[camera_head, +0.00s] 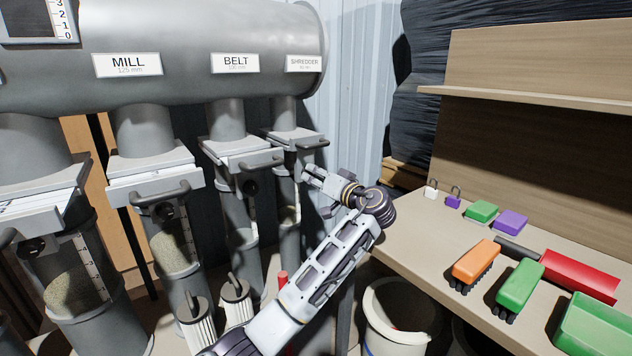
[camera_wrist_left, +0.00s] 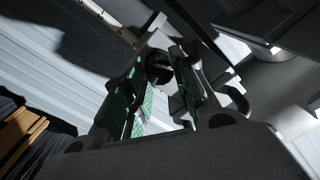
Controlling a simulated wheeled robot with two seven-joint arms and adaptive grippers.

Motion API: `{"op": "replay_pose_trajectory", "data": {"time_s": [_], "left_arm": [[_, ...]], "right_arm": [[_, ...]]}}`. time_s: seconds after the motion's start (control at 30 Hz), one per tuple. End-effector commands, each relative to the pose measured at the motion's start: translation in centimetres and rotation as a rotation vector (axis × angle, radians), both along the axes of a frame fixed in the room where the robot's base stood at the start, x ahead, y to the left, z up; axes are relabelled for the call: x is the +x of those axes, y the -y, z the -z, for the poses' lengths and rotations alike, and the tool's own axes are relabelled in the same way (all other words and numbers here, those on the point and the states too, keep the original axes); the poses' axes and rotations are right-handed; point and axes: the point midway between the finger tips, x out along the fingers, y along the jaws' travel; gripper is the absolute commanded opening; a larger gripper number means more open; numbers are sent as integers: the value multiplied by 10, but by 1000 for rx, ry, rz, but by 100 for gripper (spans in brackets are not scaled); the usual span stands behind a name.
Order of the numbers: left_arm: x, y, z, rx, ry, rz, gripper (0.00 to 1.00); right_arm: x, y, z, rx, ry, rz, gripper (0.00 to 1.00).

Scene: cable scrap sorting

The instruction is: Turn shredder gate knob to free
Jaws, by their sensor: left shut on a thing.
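The shredder pipe hangs under the SHREDDER label (camera_head: 304,63) at the right end of the grey duct, with its gate (camera_head: 296,139) and handle on it. My left gripper (camera_head: 308,178) is at the pipe just below this gate. In the left wrist view, my left gripper's green-padded fingers (camera_wrist_left: 162,82) are on either side of a dark round knob (camera_wrist_left: 158,68), and they are shut on it. In the head view the gripper hides this knob, and I cannot read its setting. My right gripper is not in view.
The BELT gate (camera_head: 241,150) and MILL gate (camera_head: 150,172) stand to the left. A white bucket (camera_head: 400,318) stands below the bench edge.

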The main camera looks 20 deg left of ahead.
Motion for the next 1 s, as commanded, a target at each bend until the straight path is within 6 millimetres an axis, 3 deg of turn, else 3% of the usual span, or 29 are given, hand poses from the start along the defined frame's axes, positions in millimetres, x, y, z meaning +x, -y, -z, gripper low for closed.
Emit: {"op": "replay_pose_trajectory", "data": {"time_s": [0.2, 1.0], "left_arm": [[0, 1, 4, -114, 141, 3, 4], [-1, 0, 2, -538, 685, 0, 4]], "right_arm": [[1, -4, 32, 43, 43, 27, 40], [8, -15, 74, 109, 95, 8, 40]]}}
